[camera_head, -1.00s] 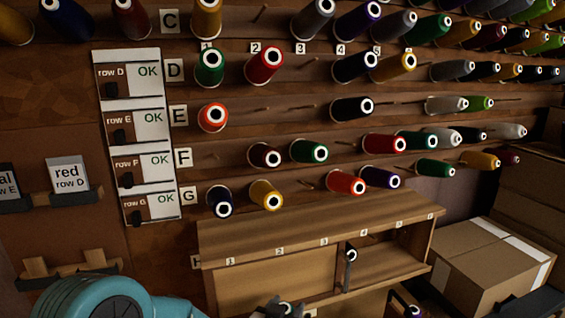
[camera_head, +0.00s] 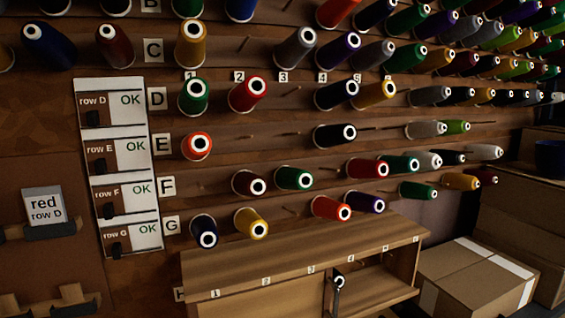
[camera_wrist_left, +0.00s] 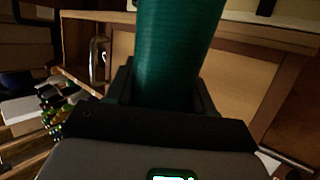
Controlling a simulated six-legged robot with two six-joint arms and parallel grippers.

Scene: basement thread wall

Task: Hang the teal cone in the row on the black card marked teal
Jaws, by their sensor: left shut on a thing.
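In the left wrist view my left gripper (camera_wrist_left: 165,92) is shut on a teal cone (camera_wrist_left: 170,45), which stands up from between its fingers; its far end is cut off by the frame. Neither gripper shows in the head view. Row E (camera_head: 163,143) of the thread wall has an orange-red cone (camera_head: 197,146) under number 1 and a black cone (camera_head: 335,135) further right. Bare pegs (camera_head: 245,138) show between them in that row. The black card marked teal is out of view now.
A board of row cards marked OK (camera_head: 118,165) hangs left of the rows. A card marked red, row D (camera_head: 44,206) sits further left. A wooden shelf unit (camera_head: 300,252) juts out below row G. A cardboard box (camera_head: 475,278) stands at the lower right.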

